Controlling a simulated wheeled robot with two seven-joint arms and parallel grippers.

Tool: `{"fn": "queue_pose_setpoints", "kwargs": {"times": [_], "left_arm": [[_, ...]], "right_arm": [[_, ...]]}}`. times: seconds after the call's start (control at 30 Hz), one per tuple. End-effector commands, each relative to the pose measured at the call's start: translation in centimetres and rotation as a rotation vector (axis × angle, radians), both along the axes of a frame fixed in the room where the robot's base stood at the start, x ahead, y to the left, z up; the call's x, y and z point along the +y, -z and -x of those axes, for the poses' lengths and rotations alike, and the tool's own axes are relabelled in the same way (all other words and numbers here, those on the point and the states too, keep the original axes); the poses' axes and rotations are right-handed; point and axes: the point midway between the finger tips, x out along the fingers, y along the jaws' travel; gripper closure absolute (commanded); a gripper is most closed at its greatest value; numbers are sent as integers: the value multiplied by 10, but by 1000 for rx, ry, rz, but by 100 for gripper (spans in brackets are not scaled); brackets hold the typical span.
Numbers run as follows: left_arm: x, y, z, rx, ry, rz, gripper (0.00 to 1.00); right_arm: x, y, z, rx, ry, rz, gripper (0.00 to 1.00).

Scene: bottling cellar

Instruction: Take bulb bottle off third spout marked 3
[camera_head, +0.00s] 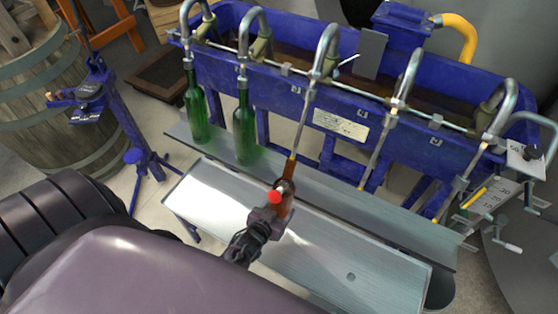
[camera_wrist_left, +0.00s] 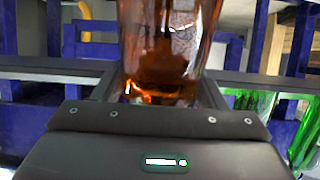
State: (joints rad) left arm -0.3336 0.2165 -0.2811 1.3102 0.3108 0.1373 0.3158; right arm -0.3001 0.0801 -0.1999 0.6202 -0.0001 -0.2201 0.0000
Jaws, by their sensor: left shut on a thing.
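The amber bulb bottle (camera_head: 287,186) is below the third spout (camera_head: 303,120), over the metal shelf area. The spout's thin tube runs down to the bottle's top; I cannot tell whether its tip is inside the neck. My left gripper (camera_head: 272,212) is shut on the bottle from the front. In the left wrist view the amber glass (camera_wrist_left: 165,45) fills the space between the fingers (camera_wrist_left: 160,92), and its upper part is cut off by the frame. A red round spot shows beside the bottle at the gripper. My right gripper is not in view.
Green bottles hang at the first (camera_head: 197,108) and second (camera_head: 244,130) spouts. The fourth and fifth spouts are bare. The blue filler trough (camera_head: 270,82) stands behind. A metal bench (camera_head: 350,265) in front has free room. A wooden barrel (camera_head: 50,95) is at left.

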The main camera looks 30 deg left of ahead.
Motion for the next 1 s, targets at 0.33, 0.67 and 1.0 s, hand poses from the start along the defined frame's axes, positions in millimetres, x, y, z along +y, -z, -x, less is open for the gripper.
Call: {"fn": "queue_pose_setpoints", "kwargs": {"times": [0.33,0.67,1.0], "left_arm": [[0,15,5,-7,-1,0,100],[-1,20,15,-7,0,1,100],[-2,15,32,-7,0,1,100]], "right_arm": [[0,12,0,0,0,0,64],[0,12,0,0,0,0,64],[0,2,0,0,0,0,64]]}}
